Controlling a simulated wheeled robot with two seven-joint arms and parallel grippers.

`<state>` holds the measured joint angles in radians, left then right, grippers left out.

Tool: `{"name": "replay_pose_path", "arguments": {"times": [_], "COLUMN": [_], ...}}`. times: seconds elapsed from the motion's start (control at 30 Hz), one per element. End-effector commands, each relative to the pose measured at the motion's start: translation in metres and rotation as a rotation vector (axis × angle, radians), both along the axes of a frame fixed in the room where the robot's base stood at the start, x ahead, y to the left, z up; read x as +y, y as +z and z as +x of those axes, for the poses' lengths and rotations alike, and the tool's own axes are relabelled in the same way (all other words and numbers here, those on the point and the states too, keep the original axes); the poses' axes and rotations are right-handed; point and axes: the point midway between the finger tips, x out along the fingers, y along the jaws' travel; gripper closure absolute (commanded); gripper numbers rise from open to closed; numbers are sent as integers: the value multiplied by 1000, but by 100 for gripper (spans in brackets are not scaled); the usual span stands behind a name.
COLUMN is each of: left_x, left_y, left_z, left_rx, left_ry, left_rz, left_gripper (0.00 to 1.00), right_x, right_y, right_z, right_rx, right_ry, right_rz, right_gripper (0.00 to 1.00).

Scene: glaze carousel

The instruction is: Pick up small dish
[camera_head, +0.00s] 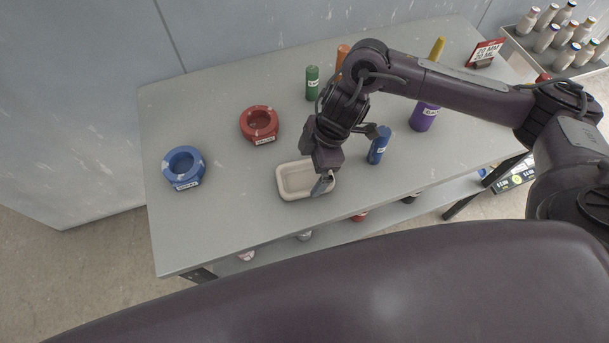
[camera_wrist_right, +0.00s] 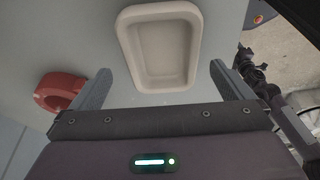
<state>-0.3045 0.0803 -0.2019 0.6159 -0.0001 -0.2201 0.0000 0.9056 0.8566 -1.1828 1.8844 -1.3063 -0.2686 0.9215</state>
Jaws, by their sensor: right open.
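The small dish (camera_head: 290,192) is a cream, rounded rectangular tray on the grey table, near its front edge. In the right wrist view the dish (camera_wrist_right: 124,45) lies ahead of the fingers, empty. My right gripper (camera_head: 323,185) is over the dish's right end in the head view, pointing down. In the wrist view its two fingers (camera_wrist_right: 163,86) are wide apart with nothing between them. I cannot tell its exact height above the dish. My left gripper is not in view.
A blue ring holder (camera_head: 183,167) and a red ring holder (camera_head: 259,123) stand left of the dish. A blue bottle (camera_head: 379,146), a purple bottle (camera_head: 423,117) and a green bottle (camera_head: 312,83) stand nearby. The table's left front is clear.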

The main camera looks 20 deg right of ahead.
Motion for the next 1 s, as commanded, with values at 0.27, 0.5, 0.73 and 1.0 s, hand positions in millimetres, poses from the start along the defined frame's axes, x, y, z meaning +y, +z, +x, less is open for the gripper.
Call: {"name": "replay_pose_path", "arguments": {"times": [0.27, 0.5, 0.73, 1.0], "left_x": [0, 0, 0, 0], "left_y": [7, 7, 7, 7], "left_z": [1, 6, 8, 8], "left_rx": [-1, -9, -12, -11], "left_ry": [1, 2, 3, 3], "left_rz": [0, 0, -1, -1], "left_gripper": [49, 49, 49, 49], "right_x": [9, 10, 10, 10], "right_y": [-35, -37, -37, -36], "right_z": [-3, -3, -3, -2], "right_rx": [1, -1, 0, -2], "right_ry": [0, 1, 1, 0], "right_rz": [0, 1, 1, 2], "right_gripper": [0, 0, 28, 48]}}
